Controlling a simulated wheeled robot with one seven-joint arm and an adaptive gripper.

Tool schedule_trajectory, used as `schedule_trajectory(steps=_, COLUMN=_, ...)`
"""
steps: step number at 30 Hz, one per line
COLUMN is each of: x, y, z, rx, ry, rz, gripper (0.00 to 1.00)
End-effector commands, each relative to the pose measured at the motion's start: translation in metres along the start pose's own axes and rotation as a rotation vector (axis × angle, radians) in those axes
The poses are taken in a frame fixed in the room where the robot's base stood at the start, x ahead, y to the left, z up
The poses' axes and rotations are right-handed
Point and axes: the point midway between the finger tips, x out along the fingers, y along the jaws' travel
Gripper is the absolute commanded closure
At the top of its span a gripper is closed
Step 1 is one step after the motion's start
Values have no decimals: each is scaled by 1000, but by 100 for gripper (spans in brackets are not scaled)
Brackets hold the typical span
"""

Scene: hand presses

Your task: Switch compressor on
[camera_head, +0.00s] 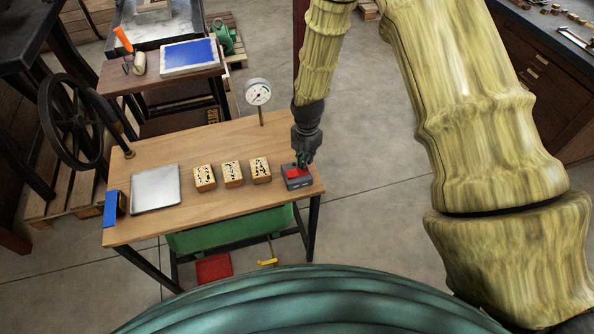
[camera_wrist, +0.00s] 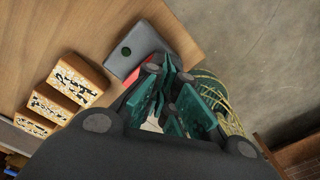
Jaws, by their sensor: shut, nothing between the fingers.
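A small grey switch box (camera_head: 298,184) with a red top part (camera_head: 294,173) sits at the right end of the wooden table. In the wrist view the grey box (camera_wrist: 178,38) shows a dark green round spot (camera_wrist: 126,51) and a red part (camera_wrist: 133,76). My gripper (camera_head: 304,162) points down at the box, shut and empty, its tips at or just above the red part. I cannot tell whether they touch. The fingers (camera_wrist: 168,80) hide part of the box in the wrist view. A green tank-like body (camera_head: 230,229) lies under the table.
Several marked wooden blocks (camera_head: 232,174) stand in a row left of the box. A round gauge (camera_head: 258,92) stands at the table's back edge. A metal plate (camera_head: 156,188) and a blue block (camera_head: 111,208) lie at the left. Floor right of the table is clear.

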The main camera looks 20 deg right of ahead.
Motion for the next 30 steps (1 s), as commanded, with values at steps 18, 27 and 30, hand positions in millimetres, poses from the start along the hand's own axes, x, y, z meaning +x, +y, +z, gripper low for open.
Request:
schedule_trajectory(steps=18, x=2, y=0, z=0, rx=0, ry=0, rz=0, gripper=100)
schedule_trajectory(steps=27, x=5, y=0, z=0, rx=0, ry=0, rz=0, gripper=100)
schedule_trajectory(steps=30, x=6, y=0, z=0, rx=0, ry=0, rz=0, gripper=100)
